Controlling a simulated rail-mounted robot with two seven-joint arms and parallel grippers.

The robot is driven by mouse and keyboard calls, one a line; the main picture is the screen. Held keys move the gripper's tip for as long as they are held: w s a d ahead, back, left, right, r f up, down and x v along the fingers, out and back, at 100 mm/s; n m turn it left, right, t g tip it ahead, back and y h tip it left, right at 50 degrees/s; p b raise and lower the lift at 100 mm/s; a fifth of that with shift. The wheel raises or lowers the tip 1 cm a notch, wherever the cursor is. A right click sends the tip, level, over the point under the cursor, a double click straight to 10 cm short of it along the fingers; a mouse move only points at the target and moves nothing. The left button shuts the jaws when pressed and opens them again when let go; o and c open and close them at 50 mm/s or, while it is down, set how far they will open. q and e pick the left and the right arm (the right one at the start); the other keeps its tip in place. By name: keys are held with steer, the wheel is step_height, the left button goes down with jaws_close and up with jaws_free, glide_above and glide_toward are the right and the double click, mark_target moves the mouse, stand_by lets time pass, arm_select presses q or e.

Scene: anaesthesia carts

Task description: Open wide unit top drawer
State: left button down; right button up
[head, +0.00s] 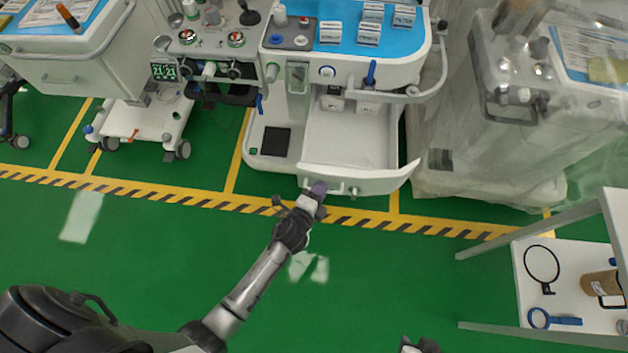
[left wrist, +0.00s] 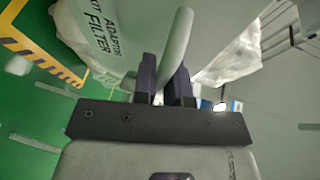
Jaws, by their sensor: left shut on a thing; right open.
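The wide unit (head: 345,62) stands at the top middle of the head view, with a blue top. My left gripper (head: 318,190) is at the left part of the drawer's front. In the left wrist view its dark fingers (left wrist: 166,85) are shut on the pale bar handle (left wrist: 177,45). The drawer front behind carries printed lettering. My right gripper (head: 420,346) shows only partly at the bottom edge, away from the unit; its jaws are open.
A covered cart (head: 480,130) stands to the right of the unit, and another cart (head: 70,65) stands at the left. A white shelf (head: 570,280) with a few items is at the lower right. The green floor (head: 130,240) in front is clear.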

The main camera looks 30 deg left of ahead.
stand_by(0.3)
arm_select(q)
steer(key=c, duration=1.5)
jaws_free()
steer(key=shift+s, duration=0.15)
steer(key=s+r, duration=0.1)
steer(key=s, duration=0.3)
steer(key=s+p, duration=0.1)
steer(key=s, duration=0.4)
steer(key=s+r+p, duration=0.1)
steer(key=s, duration=0.3)
steer(key=shift+s+a+r, duration=0.2)
steer(key=shift+a+r, duration=0.05)
steer(key=shift+r, duration=0.05)
